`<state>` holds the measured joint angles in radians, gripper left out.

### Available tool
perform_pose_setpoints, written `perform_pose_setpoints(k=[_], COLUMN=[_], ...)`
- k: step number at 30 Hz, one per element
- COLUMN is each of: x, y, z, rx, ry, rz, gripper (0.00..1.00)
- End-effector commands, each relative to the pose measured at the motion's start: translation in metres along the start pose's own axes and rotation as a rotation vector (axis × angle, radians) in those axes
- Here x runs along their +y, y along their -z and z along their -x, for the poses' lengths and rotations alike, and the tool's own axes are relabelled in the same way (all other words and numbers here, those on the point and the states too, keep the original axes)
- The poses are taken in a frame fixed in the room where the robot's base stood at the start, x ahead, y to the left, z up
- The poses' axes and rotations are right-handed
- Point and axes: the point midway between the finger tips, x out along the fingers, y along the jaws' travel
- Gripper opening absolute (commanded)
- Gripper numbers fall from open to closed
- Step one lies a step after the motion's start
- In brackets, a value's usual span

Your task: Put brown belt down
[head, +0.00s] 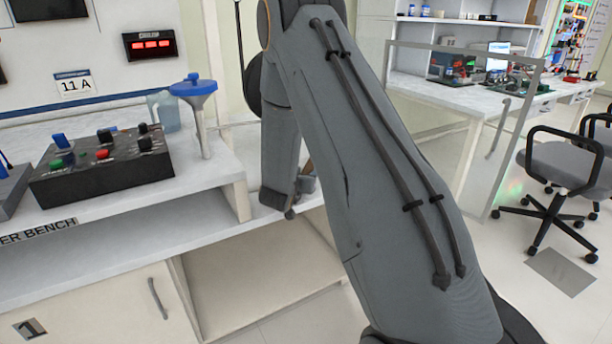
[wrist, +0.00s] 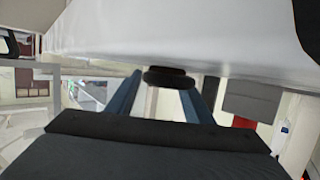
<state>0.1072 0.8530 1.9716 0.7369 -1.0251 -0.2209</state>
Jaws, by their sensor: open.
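My gripper (wrist: 160,86) is open, with one blue finger on each side in the wrist view. A dark, rounded, ring-like thing (wrist: 171,78) shows at the fingertips, against the edge of a pale surface. It may be the brown belt, but it looks nearly black and I cannot be sure. Whether the fingers touch it I cannot tell. In the head view my gripper (head: 303,187) is mostly hidden behind my arm, low at the bench's right part. A small brown patch (head: 307,168) shows beside it; I cannot tell what it belongs to.
A red-lit display (head: 150,45) is on the wall. A clear panel (head: 470,120) and a chair (head: 565,165) stand at right.

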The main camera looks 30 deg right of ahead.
Motion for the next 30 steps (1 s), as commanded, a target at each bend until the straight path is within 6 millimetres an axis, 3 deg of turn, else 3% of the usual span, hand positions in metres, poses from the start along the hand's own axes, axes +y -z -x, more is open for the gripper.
perform_pose_setpoints(k=[10, 18, 26, 30], x=[0.0, 0.0, 0.0, 0.0], y=[0.001, 0.0, 0.003, 0.018], z=[-0.009, -0.008, -0.008, -0.003], rx=[0.001, 0.0, 0.001, 0.003], ry=[0.001, 0.001, 0.001, 0.001], rz=[0.001, 0.001, 0.0, -0.002], gripper=[0.47, 0.01, 0.0, 0.0])
